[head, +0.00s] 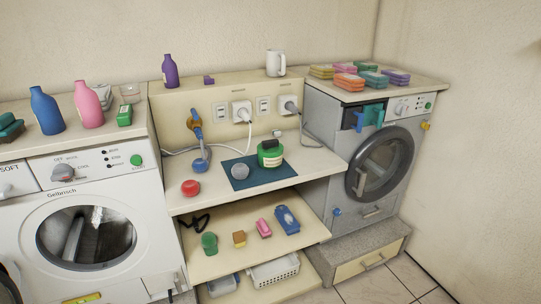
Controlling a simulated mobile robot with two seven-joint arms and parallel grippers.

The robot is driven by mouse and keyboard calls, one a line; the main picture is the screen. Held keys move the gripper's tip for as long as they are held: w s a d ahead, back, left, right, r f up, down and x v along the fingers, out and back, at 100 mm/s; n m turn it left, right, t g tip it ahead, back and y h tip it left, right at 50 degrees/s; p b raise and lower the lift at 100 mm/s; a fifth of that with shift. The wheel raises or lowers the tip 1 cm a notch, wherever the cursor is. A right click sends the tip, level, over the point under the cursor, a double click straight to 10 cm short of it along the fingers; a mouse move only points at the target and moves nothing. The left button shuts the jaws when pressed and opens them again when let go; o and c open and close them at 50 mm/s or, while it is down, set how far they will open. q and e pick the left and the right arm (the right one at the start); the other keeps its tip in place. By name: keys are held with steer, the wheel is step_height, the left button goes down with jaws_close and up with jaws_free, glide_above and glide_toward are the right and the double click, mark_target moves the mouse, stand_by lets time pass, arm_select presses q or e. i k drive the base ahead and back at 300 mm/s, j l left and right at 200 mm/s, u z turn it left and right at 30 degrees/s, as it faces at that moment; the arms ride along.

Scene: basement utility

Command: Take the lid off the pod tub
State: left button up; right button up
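Neither of my grippers is in view.
The counter's front right is clear.

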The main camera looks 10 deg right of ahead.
mark_target(272, 147)
steer(key=i+l, duration=0.2)
steer(key=l, duration=0.15)
steer(key=i+l, duration=0.15)
steer(key=l, duration=0.2)
steer(key=i+l, duration=0.2)
steer(key=l, duration=0.15)
steer(key=i+l, duration=0.2)
steer(key=l+u, duration=0.15)
steer(key=u, duration=0.3)
steer(key=l+u, duration=0.15)
steer(key=u, duration=0.3)
steer(key=l+u, duration=0.2)
steer(key=u, duration=0.25)
steer(key=i, duration=0.05)
